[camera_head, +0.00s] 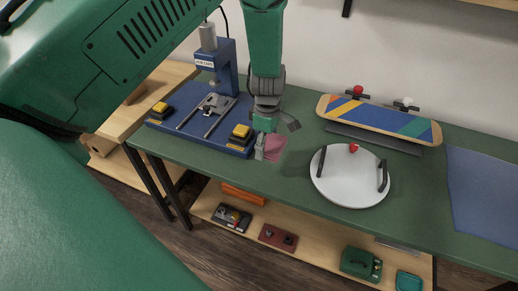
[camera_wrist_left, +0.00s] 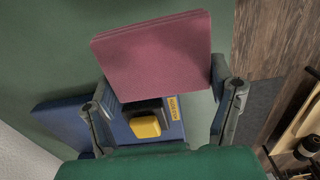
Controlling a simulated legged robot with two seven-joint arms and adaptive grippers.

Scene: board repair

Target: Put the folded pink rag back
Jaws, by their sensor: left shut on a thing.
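The folded pink rag (camera_head: 275,146) is by my left gripper (camera_head: 266,146), just over the green bench top, right of the blue press base. In the left wrist view the rag (camera_wrist_left: 155,52) is a flat, layered, dark pink square with its near edge between the two fingers of the left gripper (camera_wrist_left: 165,84), which is shut on it. I cannot tell whether the rag touches the bench. My right gripper is not in view.
The blue press (camera_head: 222,70) with yellow buttons stands to the left. A round white plate (camera_head: 335,182) with dark handles lies to the right, a striped skateboard deck (camera_head: 380,121) behind it. A blue mat (camera_head: 480,190) lies far right. The shelf below (camera_head: 318,244) holds several items.

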